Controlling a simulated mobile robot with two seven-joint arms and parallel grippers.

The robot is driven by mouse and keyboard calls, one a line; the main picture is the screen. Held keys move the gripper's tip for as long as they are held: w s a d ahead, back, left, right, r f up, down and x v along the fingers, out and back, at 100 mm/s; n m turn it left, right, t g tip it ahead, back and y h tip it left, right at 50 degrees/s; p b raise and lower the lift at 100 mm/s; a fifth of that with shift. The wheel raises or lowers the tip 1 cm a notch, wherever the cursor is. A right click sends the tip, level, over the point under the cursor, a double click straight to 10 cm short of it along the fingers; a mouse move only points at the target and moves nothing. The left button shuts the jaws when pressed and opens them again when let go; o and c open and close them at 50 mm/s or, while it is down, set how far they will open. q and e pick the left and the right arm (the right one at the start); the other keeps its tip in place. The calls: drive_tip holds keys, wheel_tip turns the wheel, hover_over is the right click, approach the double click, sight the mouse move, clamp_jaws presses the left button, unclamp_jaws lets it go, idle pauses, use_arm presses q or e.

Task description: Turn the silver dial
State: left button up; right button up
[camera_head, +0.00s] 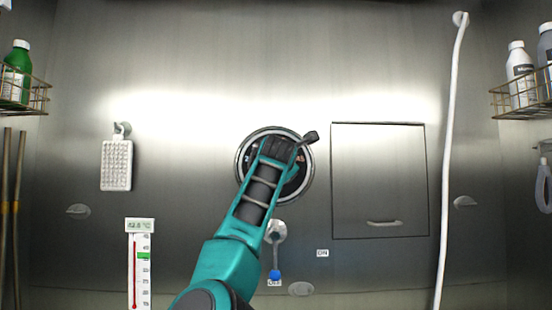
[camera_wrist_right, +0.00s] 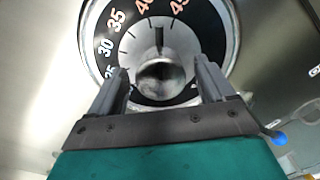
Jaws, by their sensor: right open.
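The silver dial shows in the right wrist view as a round grey knob (camera_wrist_right: 160,75) with a dark pointer mark at its top. Around it is a black scale ring with numbers, including 30 and 35, inside a shiny rim (camera_wrist_right: 237,30). In the head view the round dial housing (camera_head: 308,175) is on the back wall, and my right arm hides most of it. My right gripper (camera_wrist_right: 160,70) is open in front of the dial. Its fingers are on either side of the knob in the picture, with gaps visible. My left gripper is not in view.
A thermometer panel (camera_head: 140,265) with a green mark is at lower left. A lever with a blue tip (camera_head: 275,275) hangs below the dial. A closed wall hatch (camera_head: 378,180) and a white hose (camera_head: 449,150) are to the right. Bottle baskets (camera_head: 520,105) are at the sides.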

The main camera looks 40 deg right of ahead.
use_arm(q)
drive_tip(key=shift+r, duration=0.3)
use_arm(e)
drive_tip(key=shift+w+d, duration=0.45)
drive_tip(key=shift+w, duration=0.1)
drive_tip(key=shift+c, duration=0.4)
drive_tip(key=c, duration=1)
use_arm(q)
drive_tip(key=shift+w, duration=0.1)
use_arm(e)
drive_tip(key=shift+o, duration=0.2)
